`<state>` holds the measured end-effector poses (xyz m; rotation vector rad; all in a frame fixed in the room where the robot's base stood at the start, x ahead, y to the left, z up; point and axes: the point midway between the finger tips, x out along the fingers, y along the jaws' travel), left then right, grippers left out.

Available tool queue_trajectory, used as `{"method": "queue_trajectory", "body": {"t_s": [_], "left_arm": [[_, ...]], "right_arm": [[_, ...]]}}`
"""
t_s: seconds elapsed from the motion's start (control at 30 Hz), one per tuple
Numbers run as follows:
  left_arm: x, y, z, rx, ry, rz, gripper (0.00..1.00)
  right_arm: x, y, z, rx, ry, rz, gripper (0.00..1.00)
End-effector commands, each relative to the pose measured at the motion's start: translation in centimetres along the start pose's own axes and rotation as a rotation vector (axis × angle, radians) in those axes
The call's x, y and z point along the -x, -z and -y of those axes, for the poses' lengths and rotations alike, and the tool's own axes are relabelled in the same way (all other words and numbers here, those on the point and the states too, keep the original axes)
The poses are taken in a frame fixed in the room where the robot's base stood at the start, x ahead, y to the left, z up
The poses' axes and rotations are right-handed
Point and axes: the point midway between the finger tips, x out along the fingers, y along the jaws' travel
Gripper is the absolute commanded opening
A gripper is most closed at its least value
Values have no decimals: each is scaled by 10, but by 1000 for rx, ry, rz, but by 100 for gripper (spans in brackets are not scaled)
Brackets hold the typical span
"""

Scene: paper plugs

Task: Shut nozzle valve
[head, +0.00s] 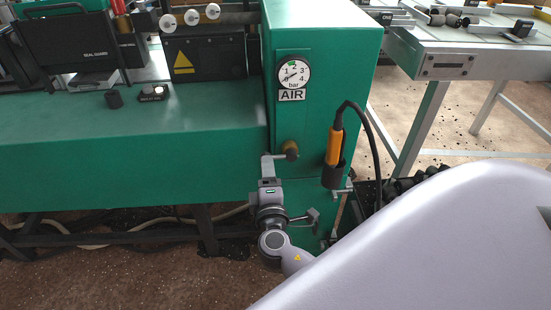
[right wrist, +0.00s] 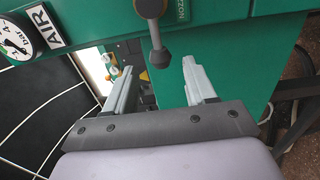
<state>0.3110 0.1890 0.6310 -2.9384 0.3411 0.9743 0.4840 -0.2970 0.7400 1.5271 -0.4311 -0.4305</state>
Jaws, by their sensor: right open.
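The nozzle valve shows in the right wrist view as a grey lever (right wrist: 156,35) with a rounded end, beside a partly cut-off green label. In the head view a round brownish part of the valve (head: 291,150) shows on the green machine front below the air gauge. My right gripper (head: 268,163) is right beside it. In the right wrist view my right gripper (right wrist: 157,66) is open, with the lever's rounded end between the fingertips in the picture. Nothing is held; I cannot tell whether a finger touches the lever. My left gripper is not in view.
The air gauge (head: 293,75) is above the valve. An orange-handled nozzle (head: 335,146) with a black hose hangs in a dark holder to the right. A grey table (head: 470,62) stands at the back right. The green ledge (head: 130,150) is left of the valve.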

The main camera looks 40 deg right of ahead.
Motion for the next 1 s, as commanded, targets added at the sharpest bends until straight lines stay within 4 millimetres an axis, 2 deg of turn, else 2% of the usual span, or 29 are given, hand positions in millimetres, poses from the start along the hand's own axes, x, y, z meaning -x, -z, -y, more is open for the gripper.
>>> {"method": "queue_trajectory", "body": {"t_s": [0.43,1.0], "left_arm": [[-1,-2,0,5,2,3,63],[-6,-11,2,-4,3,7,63]], "right_arm": [[-4,0,1,0,0,0,55],[-33,0,1,2,0,1,55]]}}
